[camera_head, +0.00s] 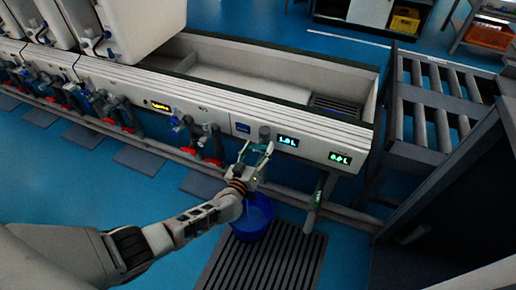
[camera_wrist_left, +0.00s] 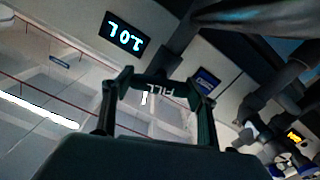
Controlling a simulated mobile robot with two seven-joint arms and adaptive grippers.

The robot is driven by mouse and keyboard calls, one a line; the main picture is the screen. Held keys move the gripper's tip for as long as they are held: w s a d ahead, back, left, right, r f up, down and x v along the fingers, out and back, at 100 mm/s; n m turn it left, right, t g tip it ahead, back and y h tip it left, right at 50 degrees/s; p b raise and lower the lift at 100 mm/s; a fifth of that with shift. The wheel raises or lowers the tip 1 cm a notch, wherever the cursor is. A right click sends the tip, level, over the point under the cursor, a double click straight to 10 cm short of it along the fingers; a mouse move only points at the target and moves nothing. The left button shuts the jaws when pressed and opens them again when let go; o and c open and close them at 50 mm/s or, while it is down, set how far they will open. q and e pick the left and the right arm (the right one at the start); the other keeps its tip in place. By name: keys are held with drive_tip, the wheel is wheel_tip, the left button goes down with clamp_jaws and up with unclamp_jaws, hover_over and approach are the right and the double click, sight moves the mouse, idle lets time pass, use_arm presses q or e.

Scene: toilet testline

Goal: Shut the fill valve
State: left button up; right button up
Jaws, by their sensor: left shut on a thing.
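The fill valve (camera_head: 264,132) is a grey knob-like fitting on the front of the long white test bench, left of a lit display reading 1.0 L (camera_head: 288,141). My left gripper (camera_head: 258,149) is at the valve and shut on its handle. In the left wrist view the valve (camera_wrist_left: 168,60) is dark, with the fingers of my left gripper (camera_wrist_left: 163,84) on either side of a bar. The word FILL shows between the fingers, and the display (camera_wrist_left: 124,34) is at the upper left. The handle's exact angle is hard to tell. My right gripper is out of view.
A second display (camera_head: 339,159) is on the bench to the right. Red-and-grey fittings (camera_head: 213,145) line the bench on the left. A roller conveyor (camera_head: 440,105) stands at the right.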

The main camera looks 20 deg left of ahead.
use_arm(q)
drive_tip(key=shift+f+m, duration=0.1)
drive_tip(key=shift+m, duration=1.5)
drive_tip(key=shift+s, duration=0.1)
drive_tip(key=o, duration=1.1)
drive_tip(key=shift+s, duration=0.15)
drive_tip(key=shift+s+a, duration=0.15)
drive_tip(key=shift+s, duration=3.45)
